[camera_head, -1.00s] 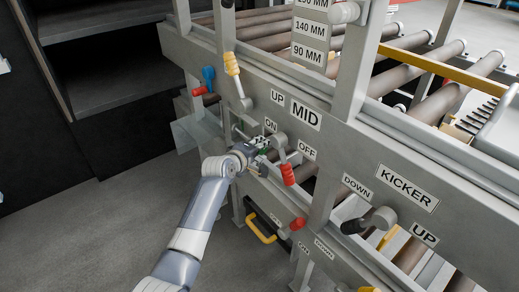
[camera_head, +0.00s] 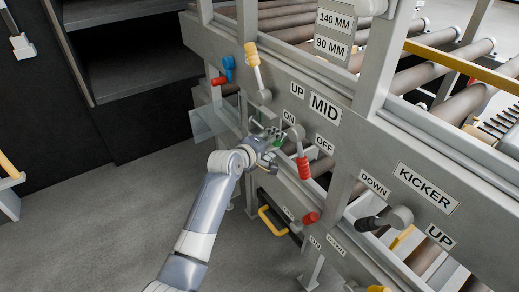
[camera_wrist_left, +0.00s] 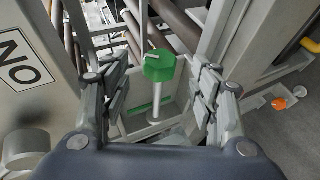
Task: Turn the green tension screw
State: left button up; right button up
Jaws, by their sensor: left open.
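The green tension screw (camera_wrist_left: 159,67) has a faceted green head on a pale metal shaft. In the left wrist view it stands between the two spread fingers of my left gripper (camera_wrist_left: 160,95), with a visible gap on each side. In the head view my left gripper (camera_head: 268,138) is at the machine's side frame, left of the red-handled lever. The green screw (camera_head: 277,142) shows there only as a small patch, mostly hidden by the gripper. My left gripper is open. My right gripper is not in view.
A red-handled lever (camera_head: 304,165) by the ON and OFF labels hangs close to the right of my left gripper. A yellow-handled lever (camera_head: 253,60) and a blue knob (camera_head: 229,63) are above left. A black-handled kicker lever (camera_head: 375,222) is further right. The floor (camera_head: 130,220) at left is clear.

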pick_arm(q)
jog(key=v, duration=0.8)
